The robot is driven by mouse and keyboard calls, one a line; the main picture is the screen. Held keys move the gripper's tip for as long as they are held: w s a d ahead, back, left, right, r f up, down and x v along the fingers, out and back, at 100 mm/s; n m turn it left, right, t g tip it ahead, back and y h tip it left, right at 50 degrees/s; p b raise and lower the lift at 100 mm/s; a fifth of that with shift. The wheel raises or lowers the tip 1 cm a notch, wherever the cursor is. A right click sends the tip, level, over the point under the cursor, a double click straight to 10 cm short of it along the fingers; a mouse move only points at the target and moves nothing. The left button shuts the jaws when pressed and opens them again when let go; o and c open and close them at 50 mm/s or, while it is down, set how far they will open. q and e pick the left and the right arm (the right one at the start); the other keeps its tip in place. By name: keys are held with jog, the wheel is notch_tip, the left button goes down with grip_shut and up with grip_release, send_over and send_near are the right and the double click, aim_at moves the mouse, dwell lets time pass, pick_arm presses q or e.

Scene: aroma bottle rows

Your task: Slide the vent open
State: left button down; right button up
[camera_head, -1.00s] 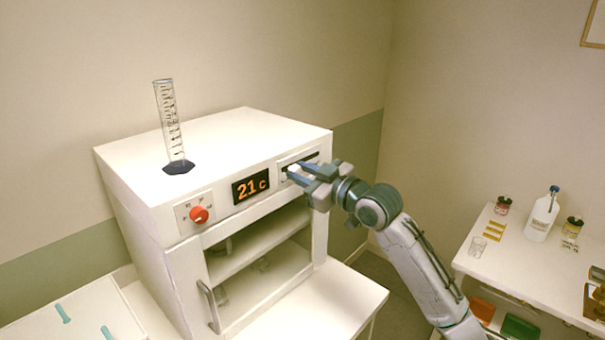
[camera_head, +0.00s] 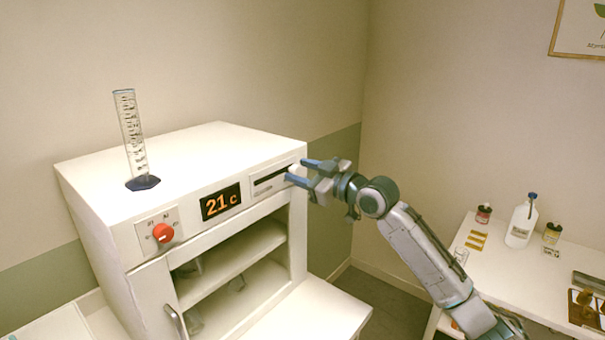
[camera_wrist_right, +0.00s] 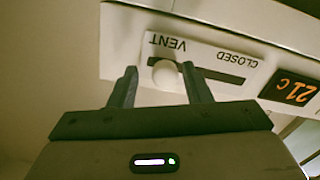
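The vent is a pale plate with a dark slot (camera_head: 270,180) at the right end of the white cabinet's front. The right wrist view shows the vent plate (camera_wrist_right: 205,56) upside down, lettered VENT and CLOSED. Its round white knob (camera_wrist_right: 165,74) sits at the slot end away from CLOSED, the cabinet's right end. My right gripper (camera_head: 297,171) is at that end of the vent. In the wrist view its two fingers (camera_wrist_right: 161,68) stand apart on either side of the knob; the right one is close to it, and contact is unclear. My left gripper is out of view.
The cabinet (camera_head: 215,140) carries a glass cylinder (camera_head: 133,140) on top, a red dial (camera_head: 163,233) and a 21 c display (camera_head: 221,202). Its front is open below, showing shelves. A side table (camera_head: 490,275) with bottles stands right. Floor shows between them.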

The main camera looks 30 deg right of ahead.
jog(key=shift+w+f, duration=0.15)
jog(key=shift+w, duration=0.05)
jog(key=shift+s, duration=0.45)
pick_arm(q)
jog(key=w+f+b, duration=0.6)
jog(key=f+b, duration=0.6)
jog(key=b, duration=0.4)
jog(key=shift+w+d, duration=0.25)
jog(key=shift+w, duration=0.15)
pick_arm(e)
jog(key=v, duration=1)
jog(key=shift+d, duration=0.25)
jog(key=shift+w, duration=0.1)
